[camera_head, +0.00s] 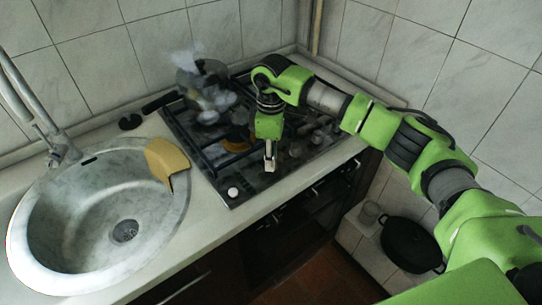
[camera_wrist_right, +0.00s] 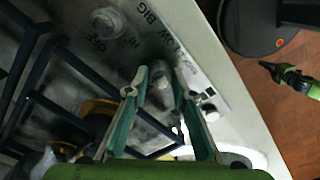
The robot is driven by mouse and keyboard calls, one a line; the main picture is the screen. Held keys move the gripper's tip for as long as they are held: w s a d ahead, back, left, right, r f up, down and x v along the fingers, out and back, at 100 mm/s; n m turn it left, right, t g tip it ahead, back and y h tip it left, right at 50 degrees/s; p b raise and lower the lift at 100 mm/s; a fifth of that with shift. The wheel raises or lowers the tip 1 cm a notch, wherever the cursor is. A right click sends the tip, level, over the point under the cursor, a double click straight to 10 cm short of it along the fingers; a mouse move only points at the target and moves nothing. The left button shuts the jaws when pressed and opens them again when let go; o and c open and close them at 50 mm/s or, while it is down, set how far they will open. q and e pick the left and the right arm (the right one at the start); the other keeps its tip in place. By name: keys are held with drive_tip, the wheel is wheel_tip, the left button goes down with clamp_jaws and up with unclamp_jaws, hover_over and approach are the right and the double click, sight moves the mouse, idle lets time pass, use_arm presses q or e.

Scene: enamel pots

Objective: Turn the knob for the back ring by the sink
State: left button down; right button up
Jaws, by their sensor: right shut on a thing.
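The dark gas stove (camera_head: 190,150) stands to the right of the sink, with its knobs along the front right part. My right gripper (camera_head: 270,163) points down at this knob area. In the right wrist view its teal fingers (camera_wrist_right: 160,85) stand on either side of a grey knob (camera_wrist_right: 160,78) and are shut on it. Another round knob (camera_wrist_right: 107,22) shows further up, apart from the fingers. A pale knob (camera_head: 232,192) sits at the stove's front corner by the sink. A green arm part with dark tips (camera_wrist_right: 285,76) shows over the floor; its jaw state is unclear.
A steaming enamel pot (camera_head: 207,92) stands at the back of the stove, partly hidden by steam. The round sink (camera_head: 45,225) has a yellow cloth (camera_head: 168,160) over its rim. A dark pot (camera_head: 410,245) stands low at the right. The counter's front strip (camera_head: 215,235) is clear.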

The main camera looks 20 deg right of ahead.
drive_tip(key=shift+r, duration=0.1)
drive_tip(key=o, duration=1.1)
wheel_tip(320, 180, up, 12)
idle(0.4)
